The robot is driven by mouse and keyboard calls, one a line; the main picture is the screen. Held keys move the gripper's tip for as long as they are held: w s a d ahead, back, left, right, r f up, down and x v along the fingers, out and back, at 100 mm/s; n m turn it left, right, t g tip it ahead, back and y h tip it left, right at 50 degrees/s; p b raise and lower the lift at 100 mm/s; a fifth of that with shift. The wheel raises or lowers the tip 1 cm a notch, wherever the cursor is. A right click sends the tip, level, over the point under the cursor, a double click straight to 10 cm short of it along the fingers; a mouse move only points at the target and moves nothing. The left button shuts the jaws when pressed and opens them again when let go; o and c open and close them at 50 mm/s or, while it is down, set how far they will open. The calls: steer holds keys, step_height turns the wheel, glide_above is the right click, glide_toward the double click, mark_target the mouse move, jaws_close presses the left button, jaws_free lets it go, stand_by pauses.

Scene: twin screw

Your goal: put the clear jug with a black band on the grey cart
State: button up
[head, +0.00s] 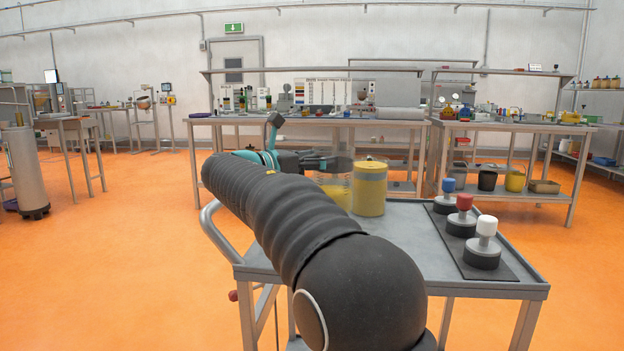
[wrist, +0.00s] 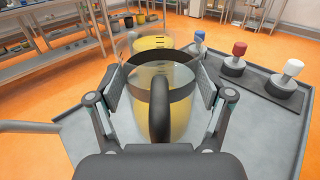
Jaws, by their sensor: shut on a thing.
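The clear jug with a black band (wrist: 180,112) holds yellow contents and has a dark handle facing the wrist camera. My gripper (wrist: 160,84) is shut on it, one pad on each side at the band. In the head view the jug (head: 334,190) shows partly behind my arm, with my gripper (head: 325,162) at its top. The jug is over the far left part of the grey cart (head: 400,225). I cannot tell whether its base touches the cart top, as its lower part is hidden.
A second container with yellow contents (head: 370,188) stands on the cart just beyond the jug, close to it. A dark mat (head: 485,262) on the right bears blue-, red- and white-topped stamps. Benches (head: 330,122) stand behind.

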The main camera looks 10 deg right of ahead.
mark_target(316, 177)
steer(key=shift+w+a+f, duration=0.1)
steer(key=shift+a+f, duration=0.15)
steer(key=shift+a, duration=0.05)
steer(key=shift+f+b, duration=0.45)
steer(key=shift+f, duration=1.5)
steer(key=o, duration=1.7)
steer(key=shift+f, duration=0.1)
steer(key=shift+o, duration=0.2)
steer(key=v, duration=1.2)
